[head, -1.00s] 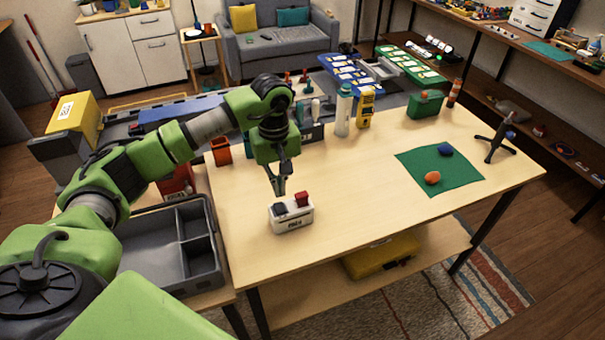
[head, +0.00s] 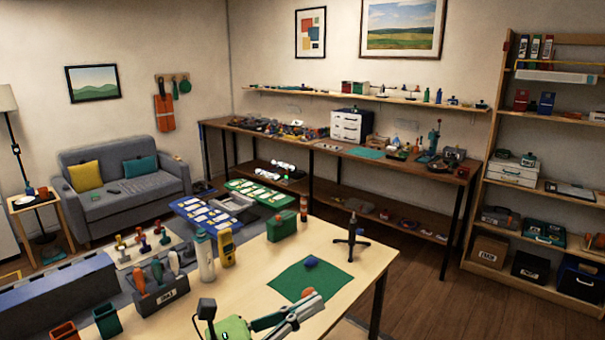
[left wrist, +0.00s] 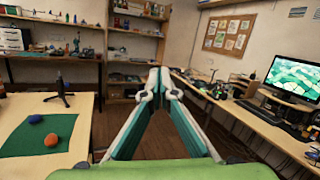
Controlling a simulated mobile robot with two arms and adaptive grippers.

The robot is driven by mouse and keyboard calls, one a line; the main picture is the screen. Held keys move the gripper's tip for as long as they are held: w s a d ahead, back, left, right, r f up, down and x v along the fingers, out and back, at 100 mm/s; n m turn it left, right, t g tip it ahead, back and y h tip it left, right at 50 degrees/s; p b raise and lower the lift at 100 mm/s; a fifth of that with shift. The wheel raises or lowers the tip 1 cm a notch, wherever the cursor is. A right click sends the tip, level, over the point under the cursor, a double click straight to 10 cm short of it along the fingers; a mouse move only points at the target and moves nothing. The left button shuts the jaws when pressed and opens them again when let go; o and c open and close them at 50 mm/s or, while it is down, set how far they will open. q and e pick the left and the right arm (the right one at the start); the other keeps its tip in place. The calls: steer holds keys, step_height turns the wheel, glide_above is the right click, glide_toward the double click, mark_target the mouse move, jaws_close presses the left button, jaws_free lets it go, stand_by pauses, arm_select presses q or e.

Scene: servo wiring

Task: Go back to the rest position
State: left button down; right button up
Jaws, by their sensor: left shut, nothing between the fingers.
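My left gripper (head: 312,303) shows at the bottom of the head view, above the front part of the wooden table (head: 255,258). In the left wrist view its two fingers (left wrist: 158,75) meet at the tips with nothing between them. It points over the floor between the table and a desk. A green mat (head: 290,280) lies on the table beyond the gripper, with a blue lump (head: 311,262) on it. An orange lump (left wrist: 51,140) also lies on the mat, partly hidden by the gripper in the head view. My right gripper is not in view.
A black tripod stand (head: 351,240), a green box (head: 282,224) and a white bottle (head: 204,257) stand on the table. A desk with a monitor (left wrist: 296,77) is at the right in the left wrist view. The floor (left wrist: 108,124) between is open.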

arm_select(q)
steer(key=w+a+n+t+y, duration=0.4)
steer(key=a+n+t+y, duration=0.65)
steer(key=n, duration=0.95)
steer(key=s+a+f+n+g+y, duration=0.4)
steer(key=a+f+n, duration=0.2)
steer(key=f+n, duration=0.25)
steer(key=s+a+f+n+g+y, duration=0.3)
steer(key=a+f+n+y, duration=0.25)
steer(key=f+n, duration=0.35)
steer(key=s+f+n+g+h, duration=0.1)
steer(key=s+f+n+g, duration=0.2)
steer(key=s+f+g, duration=0.55)
steer(key=s+f+n+g+h, duration=0.1)
steer(key=s+f+n, duration=0.3)
steer(key=s, duration=0.9)
step_height(320, 180, down, 31)
steer(key=s+m+g+b, duration=0.1)
steer(key=s+g+b, duration=0.1)
steer(key=s+b, duration=0.1)
steer(key=s+a+f+b, duration=0.1)
steer(key=s+a+f, duration=0.1)
steer(key=s+f, duration=1.4)
steer(key=shift+a+f+g, duration=0.2)
steer(key=shift+f+g, duration=0.2)
steer(key=shift+f, duration=0.15)
